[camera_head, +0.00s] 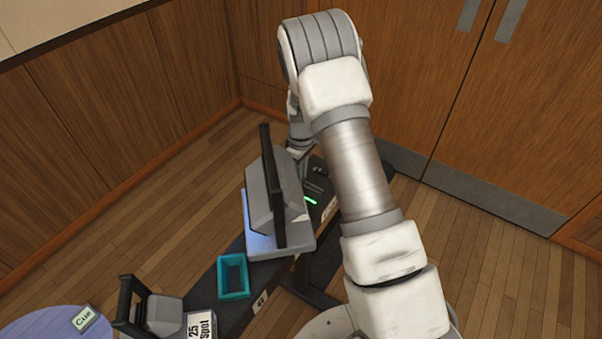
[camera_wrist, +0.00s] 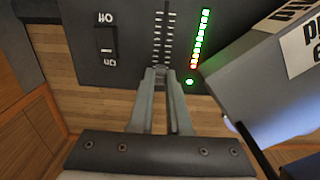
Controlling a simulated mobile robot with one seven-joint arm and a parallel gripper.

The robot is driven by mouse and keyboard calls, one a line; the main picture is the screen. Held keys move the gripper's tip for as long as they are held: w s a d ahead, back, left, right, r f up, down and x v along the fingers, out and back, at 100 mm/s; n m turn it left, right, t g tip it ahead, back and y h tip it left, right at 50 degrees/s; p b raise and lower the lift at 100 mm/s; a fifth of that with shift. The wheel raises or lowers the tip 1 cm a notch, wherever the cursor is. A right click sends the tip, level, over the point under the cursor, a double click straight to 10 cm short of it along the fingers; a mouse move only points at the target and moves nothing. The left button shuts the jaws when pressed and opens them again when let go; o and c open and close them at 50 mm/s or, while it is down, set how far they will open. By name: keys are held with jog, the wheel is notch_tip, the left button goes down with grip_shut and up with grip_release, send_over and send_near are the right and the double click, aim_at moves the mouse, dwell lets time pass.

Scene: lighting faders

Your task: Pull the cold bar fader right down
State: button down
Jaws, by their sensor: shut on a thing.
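In the wrist view a dark fader panel (camera_wrist: 135,75) fills the top middle. A fader track with tick marks (camera_wrist: 163,35) runs up it. My gripper (camera_wrist: 160,73) is at the end of this track nearest me, its fingertips close together. It is shut on the fader knob, which is mostly hidden between the fingertips. In the head view the panel (camera_head: 318,186) shows only in part, beside a grey lamp, and my arm hides the fingertips.
A lit green bar (camera_wrist: 202,38) with red at its near end lies right of the track. A switch (camera_wrist: 106,40) is to the left. A grey lamp (camera_head: 262,205) stands close by. A teal tray (camera_head: 233,290), a lamp with a black handle (camera_head: 150,310) and a Cue block (camera_head: 86,318) are nearer.

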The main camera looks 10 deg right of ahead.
jog(key=s+d+b, duration=0.1)
jog(key=s+d, duration=0.4)
jog(key=shift+s+d, duration=0.1)
jog(key=shift+d, duration=0.05)
jog(key=c, duration=0.9)
grip_release()
jog(key=shift+s, duration=0.1)
jog(key=shift+o, duration=0.2)
jog(key=shift+r, duration=0.1)
jog(key=shift+r, duration=0.35)
notch_tip(320, 180, up, 16)
jog(key=p, duration=0.1)
jog(key=shift+r+p, duration=0.25)
jog(key=shift+p, duration=0.1)
